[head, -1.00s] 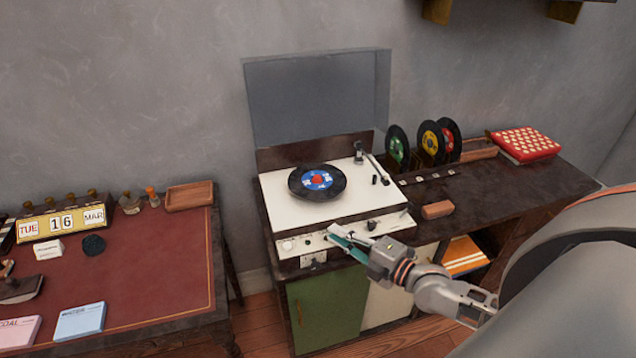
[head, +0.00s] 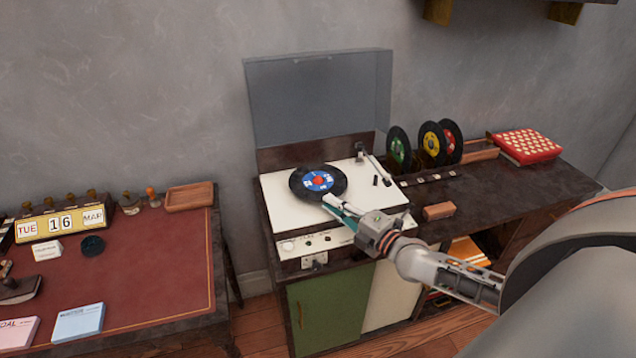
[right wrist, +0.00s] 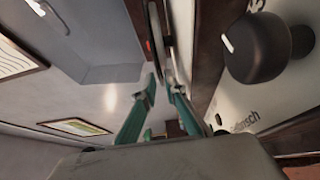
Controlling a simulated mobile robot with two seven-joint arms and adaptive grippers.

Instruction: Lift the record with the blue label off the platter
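The record with the blue label (head: 304,190) lies flat on the white turntable deck (head: 285,217), a red centre showing in its label. The platter beneath it is hidden. My right gripper (head: 327,202) is at the record's front edge, with its teal fingers pointing at it. In the right wrist view the fingertips (right wrist: 162,82) are apart, and the record's thin dark edge (right wrist: 156,30) shows edge-on ahead, roughly in line with the gap. I cannot tell whether a finger touches it. My left gripper is out of view.
The tonearm (head: 372,165) stands right of the record. The clear lid (head: 315,100) is raised behind. A dark knob (right wrist: 268,52) is close beside the right fingers. Upright records (head: 432,142) and a red patterned box (head: 525,145) are farther right.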

